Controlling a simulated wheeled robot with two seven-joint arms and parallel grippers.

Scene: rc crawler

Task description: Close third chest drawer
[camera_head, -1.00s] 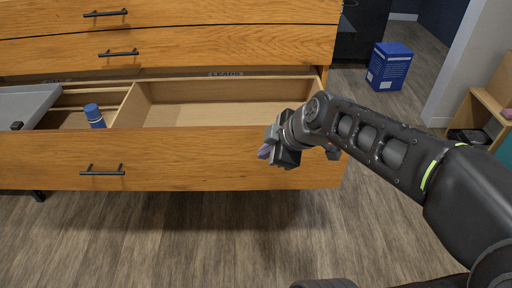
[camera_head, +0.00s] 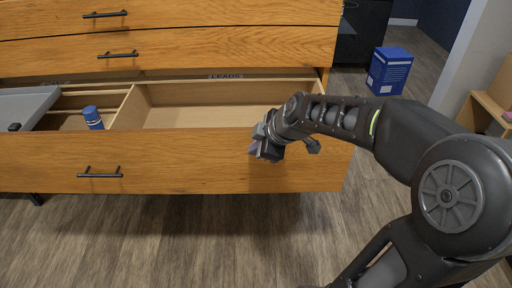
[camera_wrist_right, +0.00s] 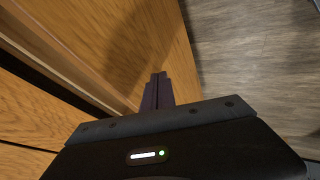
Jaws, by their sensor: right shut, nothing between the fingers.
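The third chest drawer (camera_head: 180,164) is pulled out below two shut drawers, its wooden front and black handle (camera_head: 100,172) facing me. Its inside shows a divider, a blue-capped bottle (camera_head: 93,117) and a grey item at the left. My right gripper (camera_head: 256,150) is shut and empty at the right part of the drawer front. In the right wrist view the closed fingers (camera_wrist_right: 157,90) point at the wooden front (camera_wrist_right: 140,40); whether they touch it I cannot tell. My left gripper is not in view.
A blue box (camera_head: 389,71) stands on the floor at the back right. A low wooden shelf (camera_head: 484,108) is at the right edge. The wooden floor (camera_head: 170,235) in front of the chest is clear.

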